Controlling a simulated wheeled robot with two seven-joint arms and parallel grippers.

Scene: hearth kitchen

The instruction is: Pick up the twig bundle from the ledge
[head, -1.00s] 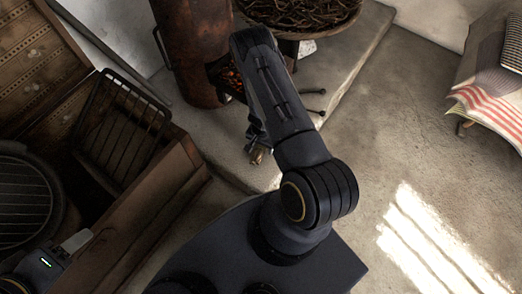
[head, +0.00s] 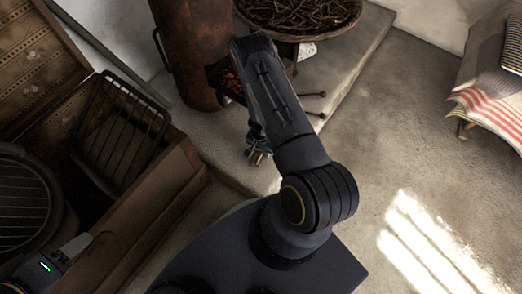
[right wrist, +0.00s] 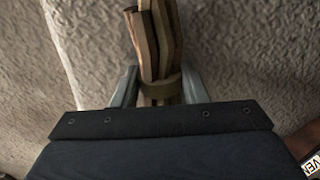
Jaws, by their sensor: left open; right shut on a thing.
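The twig bundle (right wrist: 158,45) shows in the right wrist view as several brown sticks bound by a tan band. My right gripper (right wrist: 160,88) is shut on it, with one grey finger on each side near the band. In the head view my right gripper (head: 258,153) is beyond my dark arm, over the pale stone ledge (head: 345,75), partly hidden; the bundle is hard to make out there. I cannot tell whether the bundle touches the ledge. My left gripper (head: 78,245) is open at the lower left, beside the wooden chest.
A rusty stove (head: 190,50) and a basket of twigs (head: 300,12) stand on the ledge beyond my right arm. An open wooden chest (head: 150,205) with a black rack (head: 120,130) is at left. A cloth-covered piece (head: 495,100) is at right; the floor between is clear.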

